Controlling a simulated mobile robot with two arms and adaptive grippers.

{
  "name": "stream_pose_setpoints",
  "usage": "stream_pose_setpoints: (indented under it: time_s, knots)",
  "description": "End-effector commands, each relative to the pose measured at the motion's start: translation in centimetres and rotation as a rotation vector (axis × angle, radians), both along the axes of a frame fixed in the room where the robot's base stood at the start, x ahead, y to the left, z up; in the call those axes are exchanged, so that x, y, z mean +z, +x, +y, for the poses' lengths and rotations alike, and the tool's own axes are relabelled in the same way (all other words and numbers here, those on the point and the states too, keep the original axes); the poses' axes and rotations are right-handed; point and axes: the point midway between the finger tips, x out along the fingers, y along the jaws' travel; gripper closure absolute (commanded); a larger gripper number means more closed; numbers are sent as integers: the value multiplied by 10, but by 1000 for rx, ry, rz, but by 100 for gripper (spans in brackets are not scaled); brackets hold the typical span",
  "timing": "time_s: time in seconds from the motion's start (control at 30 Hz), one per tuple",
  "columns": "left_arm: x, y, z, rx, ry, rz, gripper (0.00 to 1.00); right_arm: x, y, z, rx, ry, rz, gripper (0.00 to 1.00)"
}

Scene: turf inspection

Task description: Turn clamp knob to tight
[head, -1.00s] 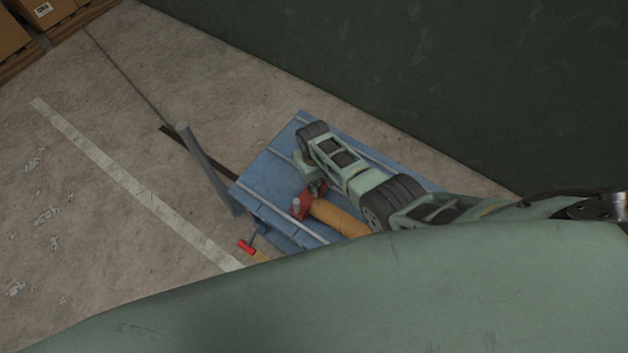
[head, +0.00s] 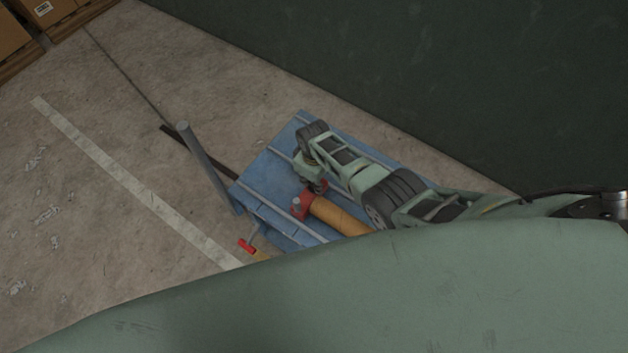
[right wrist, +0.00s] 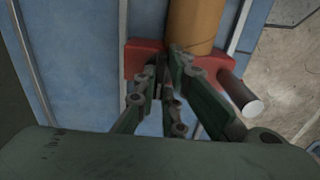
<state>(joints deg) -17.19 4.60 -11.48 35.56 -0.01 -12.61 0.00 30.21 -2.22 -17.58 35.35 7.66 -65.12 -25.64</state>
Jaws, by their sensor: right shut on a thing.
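A red clamp (head: 303,201) sits on the blue cart top around the end of an orange-tan cylinder (head: 340,217). In the right wrist view the red clamp (right wrist: 139,62) spans the cylinder (right wrist: 194,26), with a grey-tipped pin (right wrist: 240,96) at its right side. My right gripper (head: 318,187) is down at the clamp. In the right wrist view its fingers (right wrist: 167,82) are closed together right at the clamp, around what seems to be the clamp knob, mostly hidden between them. The knob's angle cannot be read. My left gripper is not in view.
The blue cart (head: 265,170) has pale rails along it. A grey post (head: 207,165) rises at its left end, and a small red handle (head: 246,245) sticks out at its near edge. Concrete floor (head: 90,230) lies open on the left; boxes (head: 45,10) stand far left.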

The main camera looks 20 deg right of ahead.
Motion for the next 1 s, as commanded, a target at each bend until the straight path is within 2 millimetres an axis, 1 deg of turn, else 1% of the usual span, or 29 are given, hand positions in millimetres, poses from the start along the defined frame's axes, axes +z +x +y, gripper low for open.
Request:
stream_pose_setpoints:
  time_s: [0.27, 0.3, 0.5, 0.83, 1.0]
  knots:
    - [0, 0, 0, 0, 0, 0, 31, 0, 0, 0, 4, -2, 0, 100]
    - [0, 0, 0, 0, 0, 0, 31, 0, 0, 0, 4, -2, 0, 90]
    - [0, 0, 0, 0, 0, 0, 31, 0, 0, 0, 3, -2, 0, 72]
    - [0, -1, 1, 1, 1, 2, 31, 1, 0, 0, 1, -1, -1, 72]
    - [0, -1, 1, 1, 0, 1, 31, 8, 1, 0, 1, -1, -2, 72]
